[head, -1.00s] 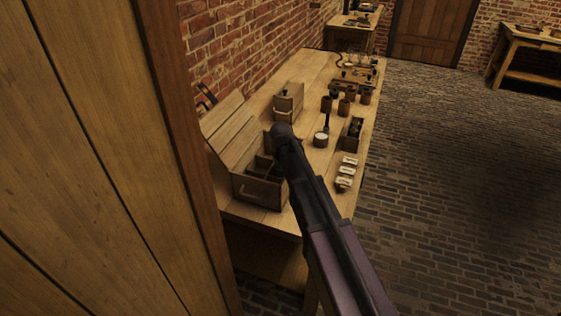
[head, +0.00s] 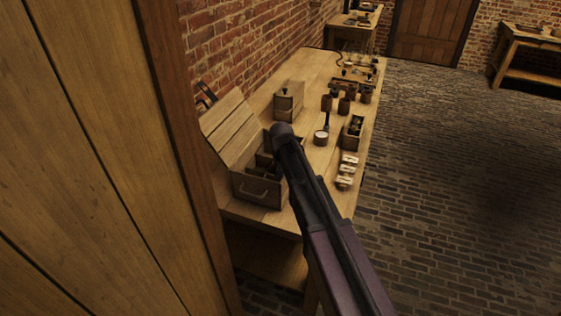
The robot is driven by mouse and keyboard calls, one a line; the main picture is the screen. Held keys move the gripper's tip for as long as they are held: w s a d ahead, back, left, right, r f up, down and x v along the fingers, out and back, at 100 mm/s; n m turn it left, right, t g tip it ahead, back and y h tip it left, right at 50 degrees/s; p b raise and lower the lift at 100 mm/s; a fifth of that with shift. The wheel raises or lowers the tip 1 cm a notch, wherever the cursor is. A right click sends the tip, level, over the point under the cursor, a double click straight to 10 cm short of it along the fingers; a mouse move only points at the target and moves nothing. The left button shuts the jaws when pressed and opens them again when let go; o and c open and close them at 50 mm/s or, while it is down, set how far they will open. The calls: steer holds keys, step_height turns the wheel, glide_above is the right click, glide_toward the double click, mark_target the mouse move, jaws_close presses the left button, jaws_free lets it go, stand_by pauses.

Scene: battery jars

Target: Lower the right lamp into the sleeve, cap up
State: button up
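My arm reaches over the near end of a wooden workbench (head: 312,70) in the head view. Its far end is over an open wooden box (head: 258,190) with inner dividers and a raised plank lid (head: 226,128). My gripper's fingers are hidden behind the arm, so what they hold and whether they are open do not show. I cannot make out a lamp or the sleeve; the box's inside is partly covered by the arm.
Right of the arm stand a small round white-topped pot (head: 320,138), a narrow wooden tray (head: 353,132) and several small labelled pieces (head: 346,172). Several brown jars (head: 344,106) and a wooden case (head: 289,101) stand farther back. A wooden panel (head: 80,160) fills the left.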

steer(key=o, duration=0.4)
steer(key=shift+o, duration=0.2)
